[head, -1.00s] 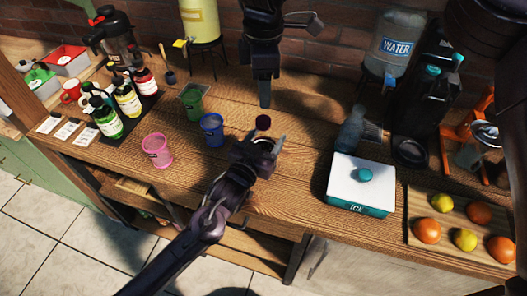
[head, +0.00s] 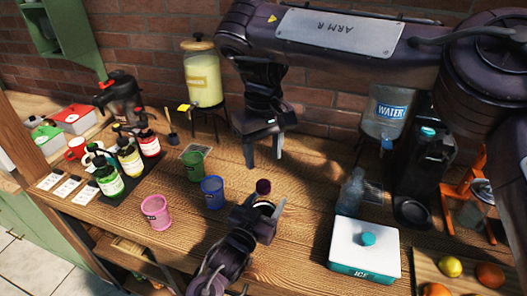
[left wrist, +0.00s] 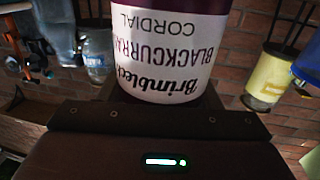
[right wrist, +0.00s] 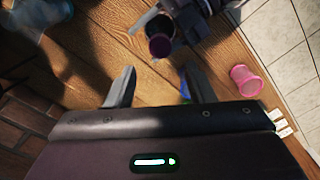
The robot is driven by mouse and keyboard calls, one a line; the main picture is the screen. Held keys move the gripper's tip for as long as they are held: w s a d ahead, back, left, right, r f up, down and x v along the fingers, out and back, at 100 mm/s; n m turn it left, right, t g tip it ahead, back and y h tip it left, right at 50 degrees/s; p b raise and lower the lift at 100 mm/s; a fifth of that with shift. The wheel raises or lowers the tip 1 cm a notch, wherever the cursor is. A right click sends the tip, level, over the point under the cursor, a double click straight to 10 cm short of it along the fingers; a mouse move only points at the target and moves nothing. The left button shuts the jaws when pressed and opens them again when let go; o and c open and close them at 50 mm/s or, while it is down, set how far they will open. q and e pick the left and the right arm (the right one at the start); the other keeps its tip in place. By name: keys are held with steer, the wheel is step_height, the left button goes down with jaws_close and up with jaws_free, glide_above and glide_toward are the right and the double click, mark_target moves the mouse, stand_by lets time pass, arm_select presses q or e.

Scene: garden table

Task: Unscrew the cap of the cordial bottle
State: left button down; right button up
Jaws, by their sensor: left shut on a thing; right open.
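The cordial bottle (left wrist: 175,45) has a white label reading blackcurrant cordial, upside down in the left wrist view. My left gripper (head: 268,208) is shut around it above the front middle of the table. The bottle's dark purple cap (head: 263,187) shows above the left fingers, and it also shows from above in the right wrist view (right wrist: 160,46). My right gripper (head: 264,158) is open and empty, behind and above the cap, with its fingers pointing down. In the right wrist view its fingertips (right wrist: 157,85) are apart, with the cap beyond them.
Blue (head: 212,192), green (head: 194,165) and pink (head: 156,211) tumblers stand left of the bottle. The ice box (head: 364,250) and a clear bottle (head: 352,192) stand to the right. Several syrup bottles (head: 130,160) stand at the left. Bare wood (head: 305,205) lies right of the bottle.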

mark_target(264, 184)
steer(key=shift+f+m, duration=0.3)
steer(key=shift+f, duration=0.05)
step_height(264, 184, down, 7)
steer(key=shift+f, duration=0.15)
